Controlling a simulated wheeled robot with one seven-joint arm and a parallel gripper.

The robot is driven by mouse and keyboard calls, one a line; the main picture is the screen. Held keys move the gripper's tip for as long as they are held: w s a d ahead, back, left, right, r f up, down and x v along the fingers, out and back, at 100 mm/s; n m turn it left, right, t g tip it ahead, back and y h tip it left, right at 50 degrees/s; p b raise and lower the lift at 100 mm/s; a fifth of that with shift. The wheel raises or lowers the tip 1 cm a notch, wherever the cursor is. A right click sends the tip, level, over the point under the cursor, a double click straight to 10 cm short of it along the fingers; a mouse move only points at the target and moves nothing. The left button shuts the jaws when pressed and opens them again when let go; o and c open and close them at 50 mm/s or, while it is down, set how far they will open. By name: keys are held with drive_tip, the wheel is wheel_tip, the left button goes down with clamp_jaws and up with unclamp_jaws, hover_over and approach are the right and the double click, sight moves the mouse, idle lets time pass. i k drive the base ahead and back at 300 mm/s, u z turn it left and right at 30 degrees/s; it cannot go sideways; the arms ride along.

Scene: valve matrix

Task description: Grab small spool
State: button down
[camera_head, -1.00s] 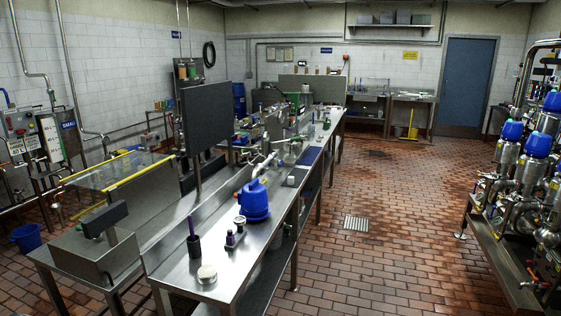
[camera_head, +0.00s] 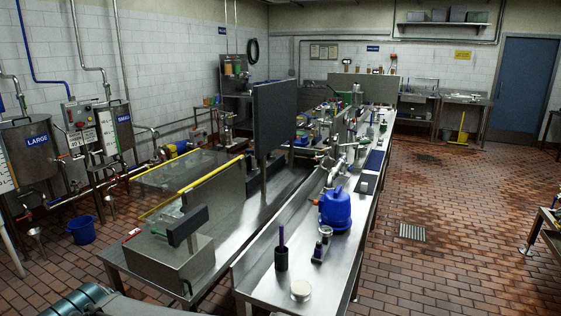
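I cannot make out a small spool for certain. Several small items stand on the near end of the long steel bench (camera_head: 262,284). A round pale-topped dish (camera_head: 301,290) sits near the front edge. A blue jug-like vessel (camera_head: 336,209) stands behind them. My gripper is not in view.
The tiled floor (camera_head: 440,270) right of the bench is mostly open.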

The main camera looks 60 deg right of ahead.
sight(340, 162)
drive_tip(key=i, duration=1.2)
drive_tip(key=z, duration=3.5)
drive_tip(key=k, duration=0.75)
drive_tip(key=z, duration=0.95)
drive_tip(key=k, duration=0.5)
drive_tip(key=z, duration=0.25)
drive_tip(key=i, duration=1.8)
drive_tip(key=u, duration=0.2)
